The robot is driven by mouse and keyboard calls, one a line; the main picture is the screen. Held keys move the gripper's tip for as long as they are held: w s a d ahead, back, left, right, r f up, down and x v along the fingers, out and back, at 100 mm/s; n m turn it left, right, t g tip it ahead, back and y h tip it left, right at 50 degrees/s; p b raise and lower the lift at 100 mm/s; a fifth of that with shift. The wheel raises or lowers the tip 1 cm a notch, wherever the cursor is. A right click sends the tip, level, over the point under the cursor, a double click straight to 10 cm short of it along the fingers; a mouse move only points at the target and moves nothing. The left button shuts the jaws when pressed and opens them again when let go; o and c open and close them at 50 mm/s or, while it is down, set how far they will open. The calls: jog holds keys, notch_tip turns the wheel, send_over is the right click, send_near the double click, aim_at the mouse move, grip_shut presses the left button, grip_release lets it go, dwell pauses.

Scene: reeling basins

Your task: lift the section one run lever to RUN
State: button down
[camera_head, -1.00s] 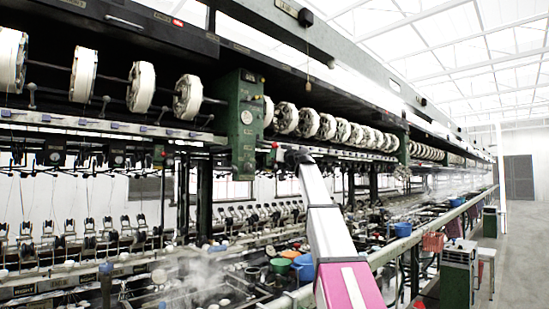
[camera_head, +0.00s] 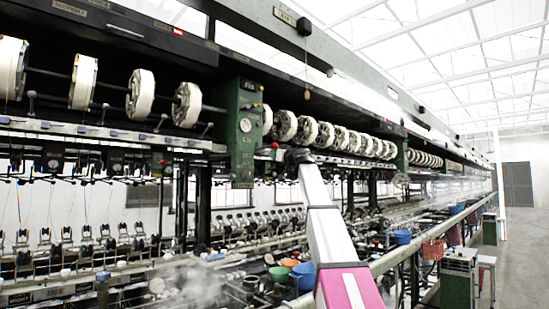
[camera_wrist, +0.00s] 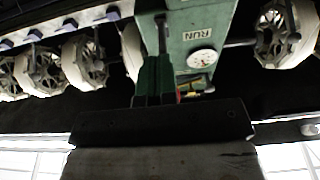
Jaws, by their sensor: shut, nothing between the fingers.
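The green section box (camera_head: 243,125) stands on the machine frame left of my arm. In the wrist view the green box (camera_wrist: 208,22) carries a RUN label (camera_wrist: 193,35) and a round white dial (camera_wrist: 201,59). A dark upright bar (camera_wrist: 161,35), perhaps the run lever, shows beside the label, just beyond my fingers; I cannot tell whether they touch. A small red knob (camera_head: 275,145) shows beside the gripper end in the head view. My gripper (camera_wrist: 154,72) is shut and empty, close in front of the box face.
White reels (camera_head: 187,101) line the machine on both sides of the box. Below are basins with steam and coloured bowls (camera_head: 279,273). A rail (camera_head: 385,262) runs along the front. The aisle floor (camera_head: 520,262) at the right is clear.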

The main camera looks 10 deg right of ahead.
jog(key=shift+r, duration=0.55)
jog(key=f+v, duration=0.1)
jog(key=v, duration=1.5)
jog(key=shift+f, duration=0.3)
